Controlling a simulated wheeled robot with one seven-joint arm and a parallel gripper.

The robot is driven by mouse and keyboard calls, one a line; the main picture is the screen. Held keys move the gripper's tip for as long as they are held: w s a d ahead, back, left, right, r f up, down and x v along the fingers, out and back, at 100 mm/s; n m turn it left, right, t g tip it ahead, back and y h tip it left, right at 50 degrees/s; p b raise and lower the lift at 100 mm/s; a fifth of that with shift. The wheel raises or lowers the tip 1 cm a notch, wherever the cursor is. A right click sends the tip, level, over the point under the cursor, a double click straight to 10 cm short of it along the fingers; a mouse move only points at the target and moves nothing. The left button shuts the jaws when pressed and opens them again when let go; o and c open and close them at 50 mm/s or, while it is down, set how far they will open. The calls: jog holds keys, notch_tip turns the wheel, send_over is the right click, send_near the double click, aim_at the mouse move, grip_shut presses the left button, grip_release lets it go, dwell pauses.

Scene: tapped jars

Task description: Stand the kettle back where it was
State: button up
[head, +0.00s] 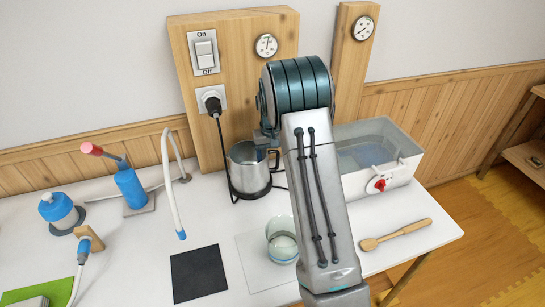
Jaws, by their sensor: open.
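The kettle (249,174), a metal open-topped pot with a handle on its right side, stands upright at the back of the table in front of the wooden panel. A dark ring shows around its foot, with a black cord running up to the wall plug. My gripper (268,142) is at the kettle's upper right, above the handle, and my arm hides most of it. It is open. Whether its fingers touch the handle cannot be told.
A clear tank (372,150) with a red tap stands right of my arm. A glass jar (282,240) is on a pale mat. A black square (199,273), a wooden spoon (396,234), a white curved spout (172,185) and a blue pump (130,187) are also on the table.

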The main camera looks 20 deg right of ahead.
jog(key=shift+a+r+p, duration=0.15)
jog(key=shift+r+p, duration=2.15)
jog(key=shift+r, duration=1.55)
notch_tip(320, 180, up, 14)
jog(key=b, duration=0.1)
jog(key=shift+a, duration=0.25)
jog(key=shift+f, duration=0.1)
jog(key=s+a+r+t, duration=0.1)
jog(key=s+a+r, duration=0.1)
jog(key=s, duration=0.6)
jog(key=s+a+r+t, duration=0.1)
jog(key=s+a+r, duration=0.1)
jog(key=s, duration=0.6)
jog(key=s+a+f, duration=0.1)
jog(key=s+f, duration=0.1)
jog(key=s, duration=0.6)
jog(key=s+a+f+n+t, duration=0.1)
jog(key=s+a+f, duration=0.1)
jog(key=s, duration=0.7)
jog(key=shift+f, duration=0.6)
